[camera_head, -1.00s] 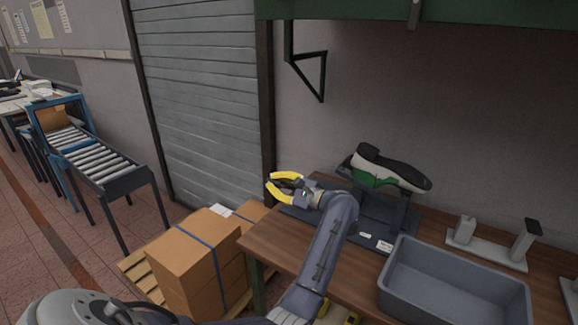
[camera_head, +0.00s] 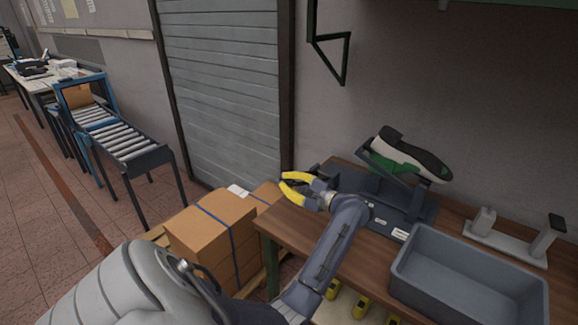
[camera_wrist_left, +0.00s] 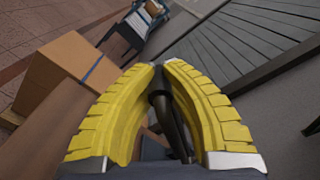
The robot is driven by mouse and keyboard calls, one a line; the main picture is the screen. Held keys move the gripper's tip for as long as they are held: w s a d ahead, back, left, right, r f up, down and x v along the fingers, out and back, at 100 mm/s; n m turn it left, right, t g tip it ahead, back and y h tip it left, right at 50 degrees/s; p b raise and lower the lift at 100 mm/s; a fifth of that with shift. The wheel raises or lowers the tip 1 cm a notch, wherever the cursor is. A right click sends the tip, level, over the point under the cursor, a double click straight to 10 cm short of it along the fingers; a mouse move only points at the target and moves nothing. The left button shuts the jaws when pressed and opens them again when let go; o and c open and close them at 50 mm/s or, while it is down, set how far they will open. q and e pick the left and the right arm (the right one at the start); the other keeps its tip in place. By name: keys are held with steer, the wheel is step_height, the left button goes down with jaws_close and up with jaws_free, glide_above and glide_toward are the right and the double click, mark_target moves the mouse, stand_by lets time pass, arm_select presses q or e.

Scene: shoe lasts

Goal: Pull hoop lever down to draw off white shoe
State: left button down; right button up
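A white shoe with a black upward-facing sole (camera_head: 428,160) sits tilted on the dark lasting stand (camera_head: 422,208). Some green, apparently the last (camera_head: 398,164), shows under it. My left gripper (camera_head: 284,183) with yellow fingers is at the stand's left end, near the table's back left corner. In the left wrist view its fingers (camera_wrist_left: 166,66) curve in, with a dark bar (camera_wrist_left: 165,108), apparently the hoop lever, between them. The tips look almost closed around it; the exact contact is partly hidden. The rest of the lever is hard to make out. My right gripper is out of view.
A grey bin (camera_head: 470,285) stands at the front right of the wooden table (camera_head: 345,263). A light two-post fixture (camera_head: 512,240) is behind it. Strapped cartons (camera_head: 210,225) stand left of the table. A roller shutter (camera_head: 225,90) is behind.

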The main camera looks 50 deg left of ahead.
arm_select(q)
steer(key=c, duration=1.7)
jaws_free()
steer(key=shift+s+d+f, duration=0.1)
steer(key=shift+s+f, duration=0.05)
steer(key=shift+f, duration=0.25)
steer(key=o, duration=0.5)
steer(key=shift+r, duration=0.15)
steer(key=shift+c, duration=0.2)
steer(key=w+d, duration=0.2)
steer(key=d, duration=0.9)
steer(key=shift+w+d, duration=0.25)
steer(key=shift+d, duration=0.1)
